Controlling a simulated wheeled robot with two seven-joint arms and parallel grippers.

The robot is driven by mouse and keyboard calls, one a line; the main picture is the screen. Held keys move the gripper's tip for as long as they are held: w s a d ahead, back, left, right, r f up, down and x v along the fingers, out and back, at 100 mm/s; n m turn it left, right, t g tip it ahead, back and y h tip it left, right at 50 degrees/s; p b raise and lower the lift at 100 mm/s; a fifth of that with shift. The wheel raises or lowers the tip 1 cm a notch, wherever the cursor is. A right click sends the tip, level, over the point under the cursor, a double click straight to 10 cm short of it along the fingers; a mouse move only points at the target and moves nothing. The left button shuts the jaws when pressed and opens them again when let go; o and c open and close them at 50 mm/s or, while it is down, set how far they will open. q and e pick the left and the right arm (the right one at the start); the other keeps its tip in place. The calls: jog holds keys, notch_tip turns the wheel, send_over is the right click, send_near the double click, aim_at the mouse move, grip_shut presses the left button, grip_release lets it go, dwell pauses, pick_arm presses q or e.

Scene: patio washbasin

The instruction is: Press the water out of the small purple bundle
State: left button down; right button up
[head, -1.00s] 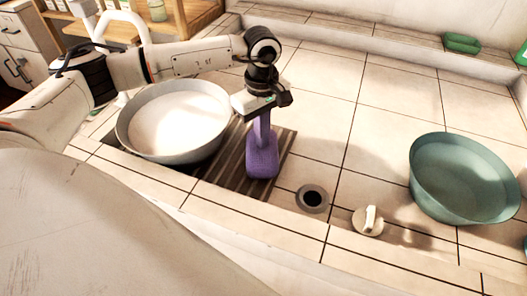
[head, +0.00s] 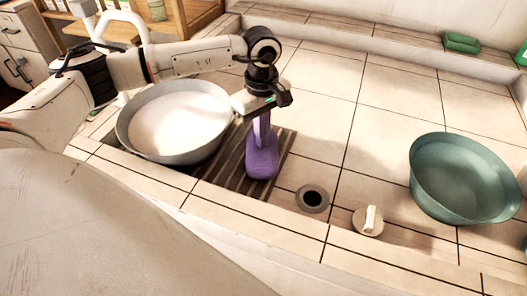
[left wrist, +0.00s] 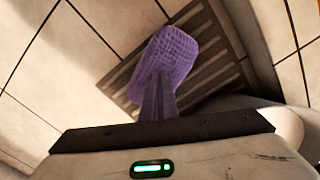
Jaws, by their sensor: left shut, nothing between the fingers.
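The small purple bundle (head: 262,163) lies on the dark ribbed board (head: 218,182), near its right side. In the left wrist view the bundle (left wrist: 170,55) shows a waffle-like weave. My left gripper (head: 262,138) points down right above the bundle, its shut fingers reaching to it. They look purple too, so the exact line of contact is hard to tell. The fingers hold nothing between them. My right gripper is out of view.
A wide bowl with pale contents (head: 176,122) stands on the board's left. A drain hole (head: 312,198) and a knob (head: 369,220) lie to the right. A teal basin (head: 462,180) stands far right, a green item (head: 462,42) on the back ledge.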

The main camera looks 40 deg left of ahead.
pick_arm(q)
jog(key=shift+s+d+f, duration=0.1)
jog(key=shift+s+f, duration=0.1)
jog(key=shift+f, duration=0.05)
notch_tip(320, 180, up, 8)
jog(key=p, duration=0.5)
jog(key=shift+w+r, duration=0.15)
jog(key=shift+w, duration=0.05)
dwell(0.4)
